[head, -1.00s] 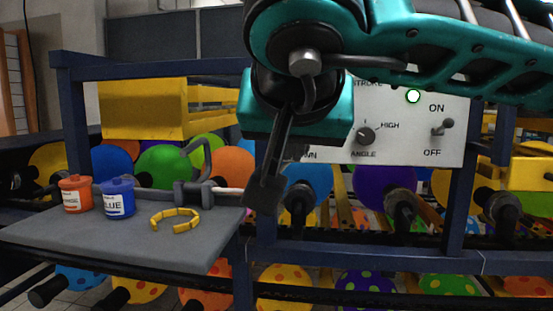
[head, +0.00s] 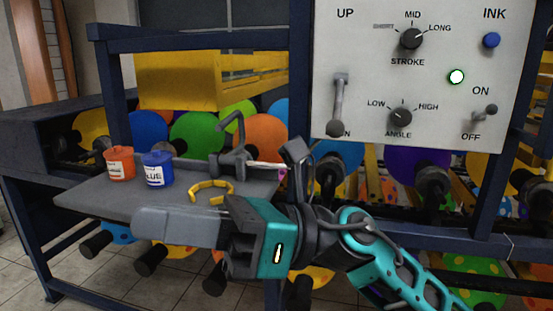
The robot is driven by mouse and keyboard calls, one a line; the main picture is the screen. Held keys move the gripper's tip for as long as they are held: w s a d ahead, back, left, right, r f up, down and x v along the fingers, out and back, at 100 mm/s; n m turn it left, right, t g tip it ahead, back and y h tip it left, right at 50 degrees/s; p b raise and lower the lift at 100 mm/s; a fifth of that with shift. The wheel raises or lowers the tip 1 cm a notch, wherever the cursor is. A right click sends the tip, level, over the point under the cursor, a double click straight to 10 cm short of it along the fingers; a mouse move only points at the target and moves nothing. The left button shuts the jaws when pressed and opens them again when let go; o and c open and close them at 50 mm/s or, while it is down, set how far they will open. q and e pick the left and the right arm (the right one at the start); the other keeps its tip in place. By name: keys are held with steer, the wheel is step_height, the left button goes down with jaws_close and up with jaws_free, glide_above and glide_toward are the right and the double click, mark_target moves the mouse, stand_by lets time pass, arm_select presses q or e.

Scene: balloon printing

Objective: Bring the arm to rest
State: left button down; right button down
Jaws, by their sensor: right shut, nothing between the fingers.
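My right arm (head: 385,262), teal and black, comes in from the lower right in the head view. Its right gripper (head: 150,222) points left, in front of the grey shelf (head: 100,203). Its grey fingers are shut with nothing held. The gripper hides part of the shelf's front edge. My left gripper is not in view.
An orange pot (head: 120,164), a blue pot (head: 158,170) and a yellow open ring (head: 212,190) rest on the shelf. Colored balloons line the blue frame behind.

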steer(key=w+d+f+n+t+h+p, duration=0.1)
steer(key=w+d+f+n+t+h, duration=0.45)
steer(key=n+t, duration=0.95)
steer(key=w+d+f+n+t+h+p, duration=0.25)
steer(key=w+d+f+n+t, duration=0.6)
steer(key=n, duration=1.25)
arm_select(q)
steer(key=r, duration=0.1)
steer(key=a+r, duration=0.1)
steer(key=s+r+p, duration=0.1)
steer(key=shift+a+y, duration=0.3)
arm_select(e)
steer(key=s+d+f+m+g+h, duration=0.2)
steer(key=s+d+f+m+h, duration=0.1)
steer(key=f, duration=0.6)
steer(key=s+d+f+m+g+h, duration=0.2)
steer(key=s+d+f+m+h, duration=0.2)
steer(key=f, duration=0.5)
steer(key=s+d+f+m+g+h, duration=0.3)
steer(key=s+d+f+m, duration=0.3)
steer(key=s+f+m, duration=0.2)
step_height(320, 180, down, 2)
steer(key=shift+s+d+m+h, duration=0.3)
steer(key=shift+s+m, duration=0.1)
steer(key=shift+s, duration=0.15)
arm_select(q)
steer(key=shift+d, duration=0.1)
arm_select(e)
steer(key=shift+a, duration=0.1)
